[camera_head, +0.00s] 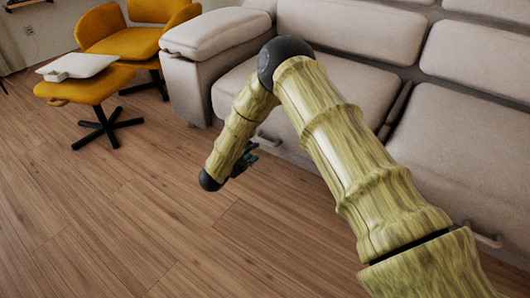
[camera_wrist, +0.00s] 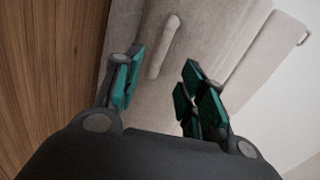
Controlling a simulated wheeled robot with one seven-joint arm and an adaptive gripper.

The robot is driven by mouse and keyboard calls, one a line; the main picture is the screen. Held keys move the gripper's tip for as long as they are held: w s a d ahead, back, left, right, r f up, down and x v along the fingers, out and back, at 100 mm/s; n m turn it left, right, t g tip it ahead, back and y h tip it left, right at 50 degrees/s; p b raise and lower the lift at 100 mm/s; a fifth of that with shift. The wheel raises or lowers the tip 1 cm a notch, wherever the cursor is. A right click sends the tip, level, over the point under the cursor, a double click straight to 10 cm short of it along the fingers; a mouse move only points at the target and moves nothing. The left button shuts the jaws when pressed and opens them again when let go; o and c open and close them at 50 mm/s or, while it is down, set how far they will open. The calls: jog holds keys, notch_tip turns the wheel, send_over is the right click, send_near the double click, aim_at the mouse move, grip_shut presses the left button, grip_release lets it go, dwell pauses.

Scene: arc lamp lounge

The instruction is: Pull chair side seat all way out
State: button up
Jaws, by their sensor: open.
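The beige sofa's left seat (camera_head: 240,88), the one nearer the yellow chair, has a pale bar handle (camera_head: 268,140) low on its front. In the wrist view the handle (camera_wrist: 163,47) lies ahead of and between my two teal fingers, tilted in the picture. My gripper (camera_head: 247,160) is open and empty in front of this seat; its fingers (camera_wrist: 160,78) stand on both sides of the line to the handle. I see no contact with it. My arm hides part of the seat front in the head view.
The right seat (camera_head: 460,135) has its own handle (camera_head: 487,240). A yellow chair (camera_head: 125,38) and a yellow footstool (camera_head: 85,88) bearing a white object (camera_head: 78,66) stand at upper left. The wooden floor (camera_head: 120,210) before the sofa is clear.

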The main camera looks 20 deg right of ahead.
aim_at(264, 141)
jog(key=shift+m+h, duration=0.3)
jog(key=shift+m, duration=0.4)
jog(key=b+x, duration=0.2)
jog(key=x, duration=0.1)
jog(key=b+x, duration=0.2)
jog(key=x, duration=0.2)
jog(key=b+x, duration=0.2)
jog(key=x, duration=0.1)
jog(key=shift+w+f, duration=0.2)
jog(key=shift+f, duration=0.2)
jog(key=shift+w+d, duration=0.3)
jog(key=shift+d, duration=0.1)
jog(key=shift+c, duration=0.5)
grip_shut()
